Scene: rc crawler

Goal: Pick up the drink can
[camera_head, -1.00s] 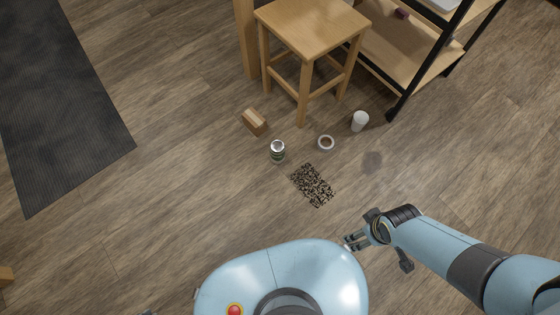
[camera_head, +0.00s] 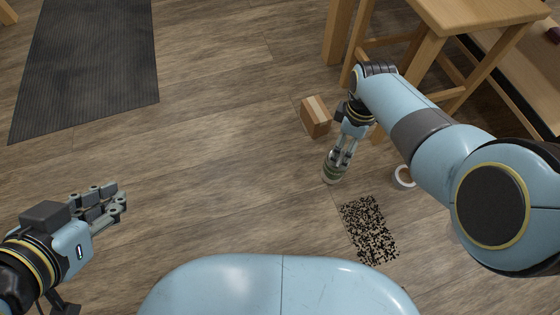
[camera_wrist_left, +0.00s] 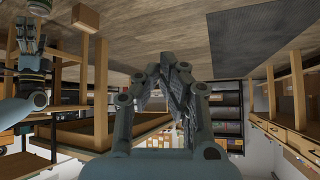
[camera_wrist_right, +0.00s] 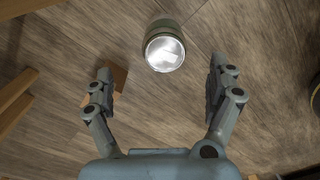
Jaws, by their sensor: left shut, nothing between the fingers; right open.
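The drink can (camera_head: 332,168) is green with a silver top and stands upright on the wooden floor. In the right wrist view the can (camera_wrist_right: 164,50) shows its top, ahead of and roughly between the open fingers. My left gripper (camera_head: 118,200) is shut and empty, at the left of the head view, far from the can.
A speckled dark patch (camera_head: 369,230) lies nearer me. A wooden stool (camera_head: 440,60) stands behind. Floor to the left is clear, up to a dark mat (camera_head: 90,60).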

